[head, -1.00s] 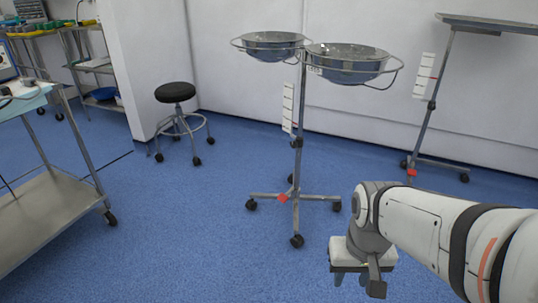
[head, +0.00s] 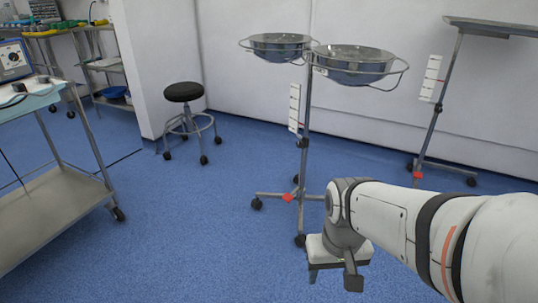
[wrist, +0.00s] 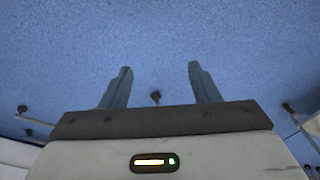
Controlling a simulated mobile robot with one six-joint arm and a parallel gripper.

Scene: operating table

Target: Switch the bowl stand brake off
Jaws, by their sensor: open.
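The bowl stand (head: 304,150) stands upright in the middle of the head view, with two steel bowls (head: 355,62) on top and a base on casters. A red brake pedal (head: 289,197) sits low on its base. My gripper (head: 333,278) is lower right of the base, pointing down, apart from the pedal; my arm hides the base's right side. In the wrist view my gripper (wrist: 160,70) is open and empty over blue floor. A dark caster (wrist: 155,97) shows between the fingers there; the pedal cannot be made out in that view.
A second stand with a tray top (head: 490,27) and its own red pedal (head: 417,175) stands at the right. A black stool (head: 184,92) is behind left. A steel trolley (head: 62,197) stands at the left. The floor between trolley and bowl stand is clear.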

